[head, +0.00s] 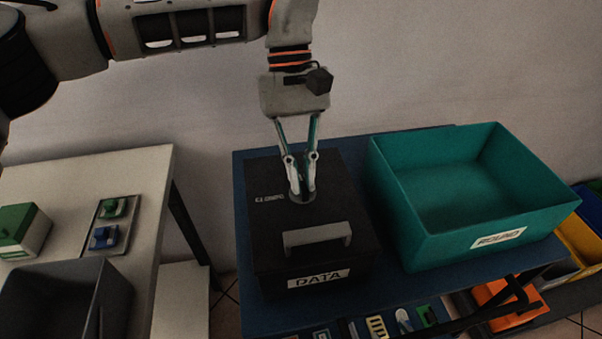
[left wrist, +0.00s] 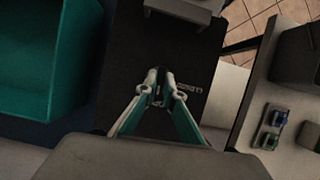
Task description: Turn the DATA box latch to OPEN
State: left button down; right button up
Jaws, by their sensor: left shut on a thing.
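The DATA box (head: 320,255) is a black box with a grey handle (head: 317,238) and a white DATA label at its front. My left gripper (head: 302,192) points down onto the back part of its lid. Its fingers are shut on the latch, on a round grey base (head: 303,203); the latch itself is mostly hidden between the fingertips. Small white lettering (head: 270,198) lies left of the latch, too small to read surely. In the left wrist view the fingertips (left wrist: 160,84) are close together over the dark lid (left wrist: 178,48), beside that lettering. My right gripper is not in view.
A teal bin (head: 405,215) labelled ROUND stands right of the box on the blue table (head: 385,277). A pale table (head: 145,190) at left holds a grey bin (head: 115,300), a green-topped box (head: 22,230) and a small tray of connectors (head: 107,224). A gap separates the tables.

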pick_arm(q)
jog(key=shift+m, duration=0.4)
jog(key=c, duration=2.2)
grip_release()
jog(key=shift+o, duration=0.2)
jog(key=d+v, duration=0.1)
jog(key=v, duration=1.1)
jog(key=shift+a, duration=0.25)
